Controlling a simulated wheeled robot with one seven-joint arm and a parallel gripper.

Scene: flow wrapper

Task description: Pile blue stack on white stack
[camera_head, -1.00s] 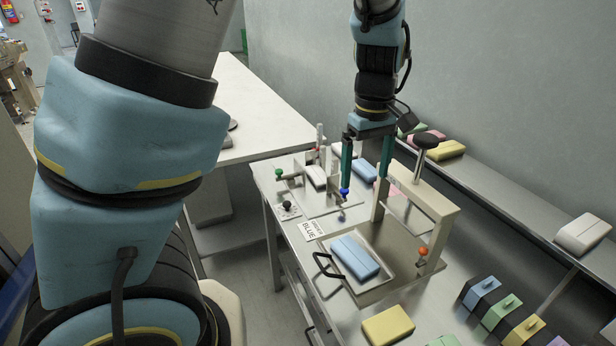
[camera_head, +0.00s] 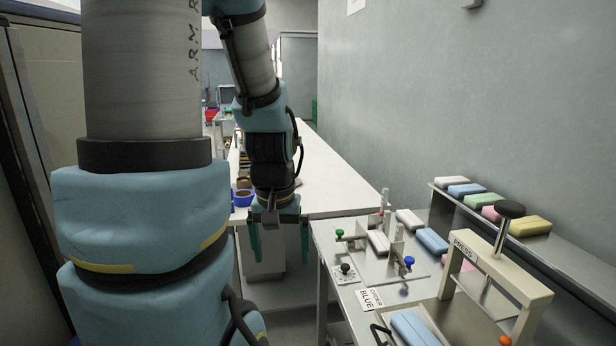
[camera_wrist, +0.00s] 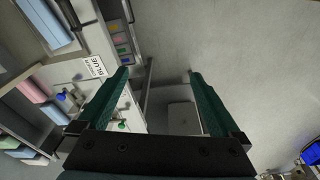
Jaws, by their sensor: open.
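My gripper (camera_head: 280,242) is open and empty. A white block (camera_head: 378,241) sits in a fixture on the bench between green and blue knobs. A second white block (camera_head: 410,219) and a blue block (camera_head: 432,240) lie to its right. Another blue block (camera_head: 412,328) lies in the press tray, cut off by the lower edge. I cannot tell which of these the task calls stacks.
A press (camera_head: 500,262) with a black knob stands at the right of the bench. A wall shelf behind holds white, blue, green, pink and yellow blocks (camera_head: 530,226). An order card (camera_head: 369,299) reads BLUE. The white table (camera_head: 335,185) is clear on its right side.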

